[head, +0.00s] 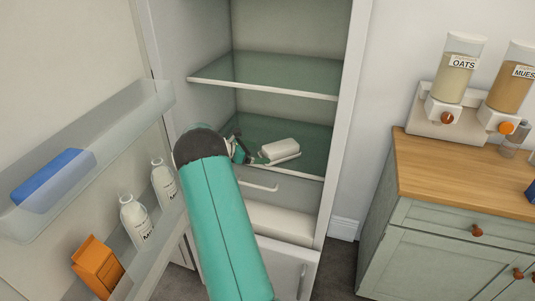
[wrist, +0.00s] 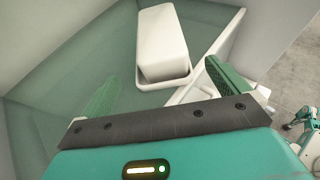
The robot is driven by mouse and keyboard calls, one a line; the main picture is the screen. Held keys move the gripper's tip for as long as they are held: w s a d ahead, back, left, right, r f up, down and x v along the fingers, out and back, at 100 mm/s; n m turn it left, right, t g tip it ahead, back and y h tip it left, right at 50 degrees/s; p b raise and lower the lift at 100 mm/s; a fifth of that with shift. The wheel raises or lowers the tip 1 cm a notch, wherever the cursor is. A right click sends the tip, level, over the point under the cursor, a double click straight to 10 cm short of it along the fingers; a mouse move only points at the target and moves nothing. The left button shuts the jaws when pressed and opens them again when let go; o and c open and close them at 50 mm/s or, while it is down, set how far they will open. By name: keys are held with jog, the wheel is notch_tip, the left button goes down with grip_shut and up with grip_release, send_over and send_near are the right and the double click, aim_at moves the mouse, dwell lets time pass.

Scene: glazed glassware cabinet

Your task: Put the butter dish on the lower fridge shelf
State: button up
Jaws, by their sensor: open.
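The white butter dish (head: 280,150), a lidded block on a tray with a handle, rests on the lower glass shelf (head: 312,140) of the open fridge. In the wrist view the butter dish (wrist: 163,45) lies on the shelf just ahead of my gripper (wrist: 160,88). My gripper is open and empty, its two green fingers apart, with the dish beyond the fingertips. In the head view my gripper (head: 243,148) is inside the fridge, to the left of the dish; my teal arm hides part of it.
An upper glass shelf (head: 265,75) is empty above. A drawer (head: 275,190) sits below the lower shelf. The open door on the left holds bottles (head: 135,220), an orange carton (head: 97,262) and a blue box (head: 52,175). A wooden counter (head: 465,170) with dispensers stands at right.

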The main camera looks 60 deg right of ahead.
jog(key=shift+v, duration=2.2)
jog(key=shift+r, duration=0.1)
